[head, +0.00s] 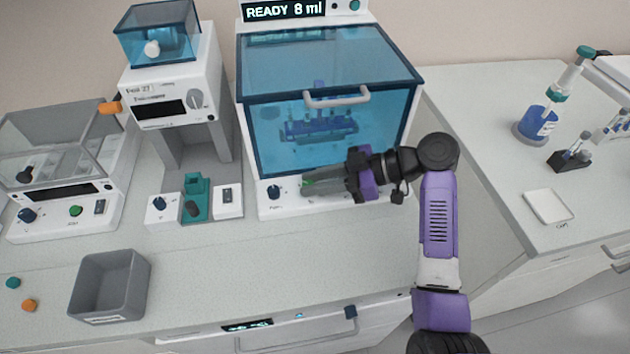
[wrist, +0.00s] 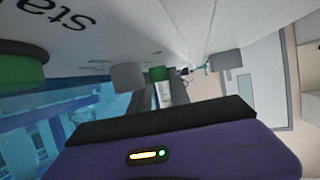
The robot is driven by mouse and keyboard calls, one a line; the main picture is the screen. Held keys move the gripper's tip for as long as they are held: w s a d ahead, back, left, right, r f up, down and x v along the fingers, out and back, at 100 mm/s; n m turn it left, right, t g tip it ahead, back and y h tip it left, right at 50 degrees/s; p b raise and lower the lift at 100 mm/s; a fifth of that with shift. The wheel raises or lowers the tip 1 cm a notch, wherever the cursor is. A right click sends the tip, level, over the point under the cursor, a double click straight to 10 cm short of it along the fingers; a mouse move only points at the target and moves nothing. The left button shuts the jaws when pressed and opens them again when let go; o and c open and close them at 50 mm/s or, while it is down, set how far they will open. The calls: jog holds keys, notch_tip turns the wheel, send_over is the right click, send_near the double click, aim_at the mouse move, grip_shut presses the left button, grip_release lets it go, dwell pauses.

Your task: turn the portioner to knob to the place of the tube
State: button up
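The portioner appears to be the white machine (head: 170,85) at left of centre, with a small dark screen. Its grey knob (head: 195,98) is on the front, right of the screen; the setting is too small to read. A teal holder (head: 196,185) stands in its lower bay. I cannot tell whether a tube is in it. My gripper (head: 308,182) is in front of the large machine's lower panel, to the right of and below the portioner's knob, well apart from it. In the wrist view its grey fingertips (wrist: 178,70) are apart. A small green piece (wrist: 157,73) shows near the left fingertip.
The large blue-windowed machine (head: 330,65) reads READY 8 ml. Its start button (wrist: 18,72) is close by in the wrist view. A lidded device (head: 60,165) is at far left. A grey bin (head: 108,285) stands in front. The right counter holds a small tube rack (head: 570,160).

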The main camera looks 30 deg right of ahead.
jog(key=o, duration=0.4)
jog(key=shift+f, duration=0.1)
jog(key=shift+o, duration=0.2)
jog(key=b+v, duration=0.1)
jog(key=v, duration=0.6)
jog(key=shift+s+d+r, duration=0.2)
jog(key=shift+s+d, duration=0.05)
jog(key=shift+d, duration=0.05)
